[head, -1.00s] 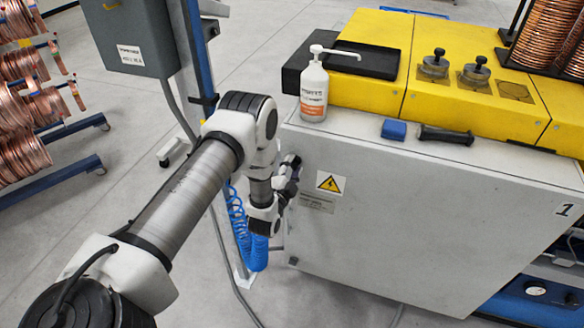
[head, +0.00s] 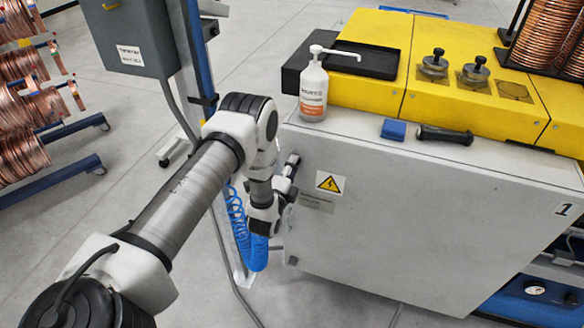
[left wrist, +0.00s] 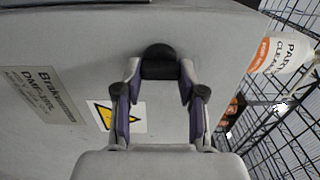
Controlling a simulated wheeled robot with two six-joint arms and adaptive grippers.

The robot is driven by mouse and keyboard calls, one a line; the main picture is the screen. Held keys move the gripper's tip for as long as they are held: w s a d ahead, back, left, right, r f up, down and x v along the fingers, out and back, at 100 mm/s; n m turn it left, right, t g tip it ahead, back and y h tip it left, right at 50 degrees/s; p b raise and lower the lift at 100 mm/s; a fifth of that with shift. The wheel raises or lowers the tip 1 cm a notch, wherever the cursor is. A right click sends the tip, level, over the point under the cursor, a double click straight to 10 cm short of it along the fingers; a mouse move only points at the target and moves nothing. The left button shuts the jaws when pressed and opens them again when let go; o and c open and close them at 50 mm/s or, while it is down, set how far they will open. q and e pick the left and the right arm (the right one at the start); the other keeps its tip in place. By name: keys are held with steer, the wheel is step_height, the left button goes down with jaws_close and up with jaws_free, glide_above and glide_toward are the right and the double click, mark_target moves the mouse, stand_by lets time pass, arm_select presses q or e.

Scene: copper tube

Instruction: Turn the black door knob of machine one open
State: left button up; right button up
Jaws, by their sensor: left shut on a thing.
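Machine one (head: 420,225) is a grey cabinet with a yellow top, and its door bears the number 1. The black door knob (left wrist: 158,55) shows in the left wrist view, near the upper middle, on the grey door. My left gripper (left wrist: 160,78) is shut on the knob, with a finger on either side of it. In the head view my left gripper (head: 290,172) is at the left edge of the door, beside the warning label, and it largely hides the knob. The door looks closed. My right gripper is not in view.
A white pump bottle (head: 313,92) stands on the cabinet's near-left top corner. A blue block (head: 394,129) and a black handle (head: 445,135) lie along the top front. Blue coiled hose (head: 250,235) hangs beside my left arm. Copper coils (head: 22,110) are at the far left.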

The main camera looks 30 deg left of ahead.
arm_select(q)
steer(key=o, duration=1.1)
steer(key=shift+o, duration=0.2)
steer(key=v, duration=0.7)
steer(key=shift+s, duration=0.2)
